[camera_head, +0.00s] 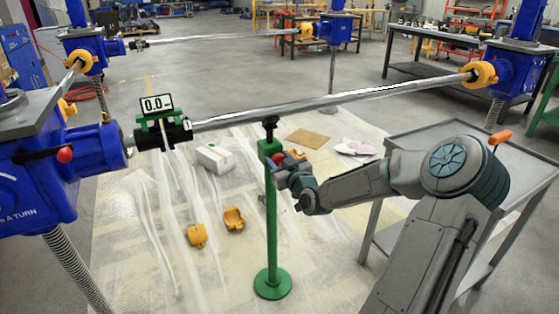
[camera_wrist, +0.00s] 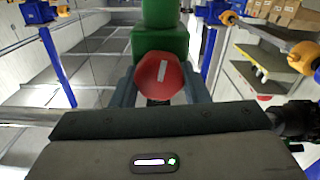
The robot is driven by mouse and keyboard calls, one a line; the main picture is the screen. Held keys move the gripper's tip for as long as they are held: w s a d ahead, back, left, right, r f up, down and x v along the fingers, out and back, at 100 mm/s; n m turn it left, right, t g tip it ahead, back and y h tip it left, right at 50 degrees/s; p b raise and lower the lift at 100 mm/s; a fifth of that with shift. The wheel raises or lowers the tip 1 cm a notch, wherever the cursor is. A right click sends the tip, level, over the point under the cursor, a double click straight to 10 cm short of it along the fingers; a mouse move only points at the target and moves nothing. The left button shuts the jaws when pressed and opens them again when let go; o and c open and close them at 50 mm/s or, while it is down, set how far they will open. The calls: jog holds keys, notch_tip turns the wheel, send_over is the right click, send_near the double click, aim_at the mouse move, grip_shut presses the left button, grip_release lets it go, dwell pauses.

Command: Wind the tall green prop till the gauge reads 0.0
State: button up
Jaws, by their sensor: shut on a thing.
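The tall green prop (camera_head: 271,220) stands upright on a round base on the sheeted floor, its black head just under the long steel shaft. I cannot tell whether the head touches the shaft. The gauge (camera_head: 156,104) sits on a green clamp at the shaft's left end and reads 0.0, with a small mark after the digits. My gripper (camera_head: 281,165) is at the prop's upper part. In the wrist view, the red knob (camera_wrist: 159,75) with a white stripe, tilted off vertical, sits between my two fingers, which are shut on it. The green housing (camera_wrist: 160,38) is behind it.
The steel shaft (camera_head: 330,98) runs from the black coupling at the left blue jack (camera_head: 85,150) to the right blue jack (camera_head: 497,72). A grey cart (camera_head: 440,150) stands behind my arm. Yellow parts (camera_head: 233,218) and a white box (camera_head: 215,158) lie on the sheet.

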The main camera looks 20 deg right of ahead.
jog(key=o, duration=1)
jog(key=shift+s, duration=0.1)
jog(key=s+p, duration=0.1)
jog(key=s, duration=0.3)
jog(key=s+p, duration=0.1)
jog(key=s, duration=0.4)
jog(key=s+p, duration=0.1)
jog(key=s, duration=0.3)
jog(key=shift+s+d, duration=0.25)
jog(key=shift+s, duration=0.1)
dwell(0.4)
